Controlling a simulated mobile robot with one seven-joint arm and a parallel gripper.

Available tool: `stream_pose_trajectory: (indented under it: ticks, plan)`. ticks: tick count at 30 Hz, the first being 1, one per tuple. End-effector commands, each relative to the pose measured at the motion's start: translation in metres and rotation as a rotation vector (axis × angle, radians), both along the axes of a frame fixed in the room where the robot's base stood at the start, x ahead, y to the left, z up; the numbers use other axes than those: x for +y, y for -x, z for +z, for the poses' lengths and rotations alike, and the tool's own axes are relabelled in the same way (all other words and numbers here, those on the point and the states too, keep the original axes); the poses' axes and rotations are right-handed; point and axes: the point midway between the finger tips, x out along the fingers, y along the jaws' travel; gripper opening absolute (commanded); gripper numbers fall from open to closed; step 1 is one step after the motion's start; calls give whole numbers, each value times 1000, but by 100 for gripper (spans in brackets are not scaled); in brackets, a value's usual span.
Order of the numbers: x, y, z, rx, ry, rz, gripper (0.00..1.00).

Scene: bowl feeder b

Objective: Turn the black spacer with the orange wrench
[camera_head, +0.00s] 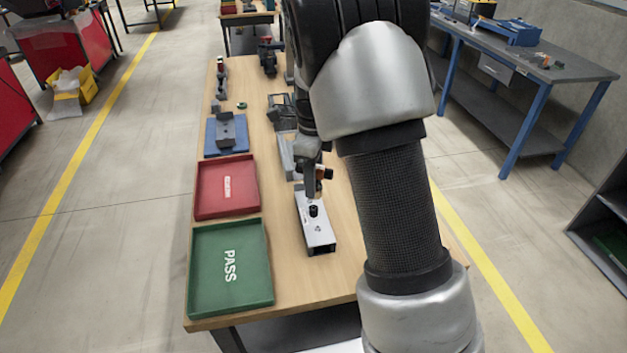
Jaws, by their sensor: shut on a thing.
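A small black spacer (313,211) stands on the top face of a pale metal block (319,232) on the wooden table. My gripper (313,186) hangs just above and behind the spacer, pointing down, partly hidden by my own arm. It is shut on the orange wrench (325,172), of which only a small orange piece shows at the gripper's right side. The rest of the wrench is hidden or too small to make out. I cannot tell whether the wrench touches the spacer.
A green PASS tray (193,275) and a red tray (199,190) lie left of the block. A blue fixture (211,140) with a grey part is behind them. Several tools stand farther back. My arm covers the table's right side. Bare tabletop shows in front of the block.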

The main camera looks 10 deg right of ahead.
Motion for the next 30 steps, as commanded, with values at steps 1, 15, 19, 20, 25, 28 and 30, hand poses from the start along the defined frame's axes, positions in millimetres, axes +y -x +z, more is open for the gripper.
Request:
stream_pose_trajectory:
  ticks: [1,15,19,20,25,28,30]
  plan:
    - [0,0,0,-1,1,-1,0]
    - [2,-1,-9,1,-1,3,0]
    - [2,0,-21,2,0,3,0]
    - [2,0,-24,2,0,3,0]
    - [1,-1,-39,1,1,3,0]
    - [2,-1,-43,1,1,3,0]
    - [2,-1,-44,1,1,3,0]
